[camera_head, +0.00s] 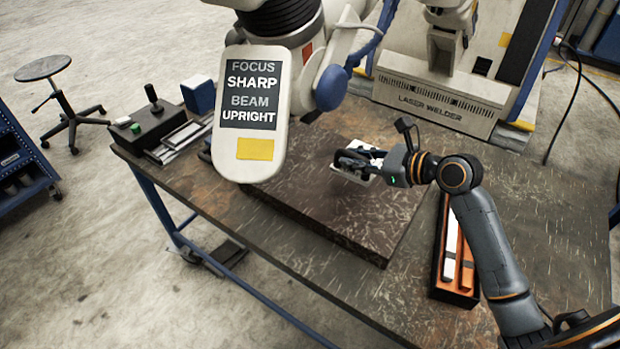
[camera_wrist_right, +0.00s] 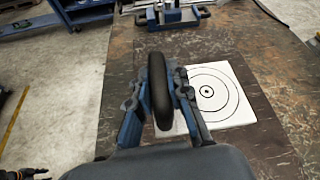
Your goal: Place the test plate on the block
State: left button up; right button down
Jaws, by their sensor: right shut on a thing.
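The test plate (camera_wrist_right: 232,92) is a white square with black concentric rings and a centre dot. It lies flat over the dark block (camera_head: 330,213); I cannot tell whether it touches it.
A white microscope arm with a sign (camera_head: 253,110) reading FOCUS SHARP, BEAM UPRIGHT hangs close left of the gripper. A laser welder (camera_head: 440,105) stands behind. An orange-lined tray (camera_head: 457,265) lies right of the block, and a control box (camera_head: 150,122) at the table's left.

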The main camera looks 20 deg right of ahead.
aim_at(345, 155)
jog(key=shift+w+a+r, duration=0.25)
jog(key=shift+w+a, duration=0.3)
jog(key=shift+w, duration=0.05)
jog(key=shift+p+x, duration=0.35)
jog(key=shift+x, duration=0.8)
jog(key=w+a+f, duration=0.4)
jog(key=a+f, duration=0.1)
jog(key=w+a+f, duration=0.2)
jog(key=f, duration=0.1)
jog(key=shift+w+a+f, duration=0.15)
jog(key=shift+w+a, duration=0.1)
jog(key=shift+w, duration=0.05)
jog(key=shift+w+a+f, duration=0.1)
jog(key=shift+a+f, duration=0.05)
jog(key=shift+f, duration=1.6)
jog(key=c, duration=1.3)
grip_release()
pick_arm(q)
jog(key=shift+s+a+r, duration=0.4)
jog(key=shift+a+r, duration=0.05)
jog(key=shift+r, duration=0.1)
pick_arm(e)
jog(key=shift+o, duration=0.2)
